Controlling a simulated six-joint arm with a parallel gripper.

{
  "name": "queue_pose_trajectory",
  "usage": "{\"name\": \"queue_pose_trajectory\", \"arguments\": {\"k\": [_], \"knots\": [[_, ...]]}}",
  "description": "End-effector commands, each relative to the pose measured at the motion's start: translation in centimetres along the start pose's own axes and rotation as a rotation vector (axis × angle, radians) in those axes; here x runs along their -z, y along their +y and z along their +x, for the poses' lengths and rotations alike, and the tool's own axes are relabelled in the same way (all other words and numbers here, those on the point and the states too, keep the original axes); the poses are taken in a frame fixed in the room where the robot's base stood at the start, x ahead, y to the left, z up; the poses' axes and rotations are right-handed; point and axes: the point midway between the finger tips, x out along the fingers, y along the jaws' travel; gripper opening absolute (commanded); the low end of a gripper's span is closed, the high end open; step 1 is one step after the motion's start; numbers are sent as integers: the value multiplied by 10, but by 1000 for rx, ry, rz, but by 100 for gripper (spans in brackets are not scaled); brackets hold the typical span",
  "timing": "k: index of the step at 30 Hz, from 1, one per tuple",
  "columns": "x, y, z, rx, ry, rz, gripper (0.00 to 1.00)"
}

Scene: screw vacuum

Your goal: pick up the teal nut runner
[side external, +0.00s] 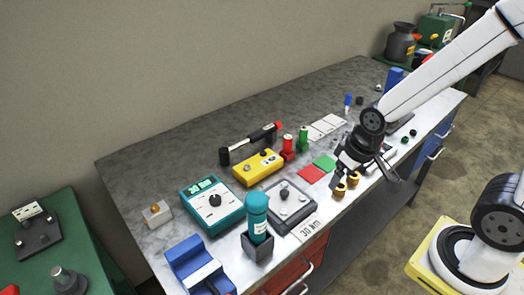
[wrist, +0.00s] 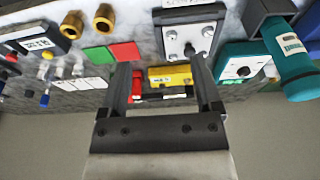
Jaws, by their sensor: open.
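The teal nut runner (side external: 257,212) stands upright in a small dark square holder (side external: 257,246) near the front edge of the bench. My gripper (side external: 345,170) is above the bench, to the right of the runner and close to two brass fittings. In the wrist view my gripper (wrist: 160,70) is open, with nothing between its fingers. The runner is outside the fingers, to their right.
A grey plate with bolts (side external: 291,205) lies right of the runner. A teal meter (side external: 212,205) stands to its left, and a blue block (side external: 192,262) in front. Red (side external: 311,174) and green (side external: 325,162) cards and brass fittings (side external: 347,183) lie nearby. The back left bench is clear.

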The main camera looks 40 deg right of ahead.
Motion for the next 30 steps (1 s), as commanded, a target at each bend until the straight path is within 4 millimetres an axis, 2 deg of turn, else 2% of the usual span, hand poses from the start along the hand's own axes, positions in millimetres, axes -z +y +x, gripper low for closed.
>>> {"name": "queue_pose_trajectory", "arguments": {"k": [7, 8, 9, 10, 23, 30], "knots": [[0, 0, 0, 0, 0, 0, 82], [0, 0, 0, 0, 0, 0, 85], [0, 0, 0, 0, 0, 0, 98], [0, 0, 0, 0, 0, 0, 99], [1, -1, 3, 10, -30, 43, 99], [1, -12, 16, 68, -199, 262, 99]]}}
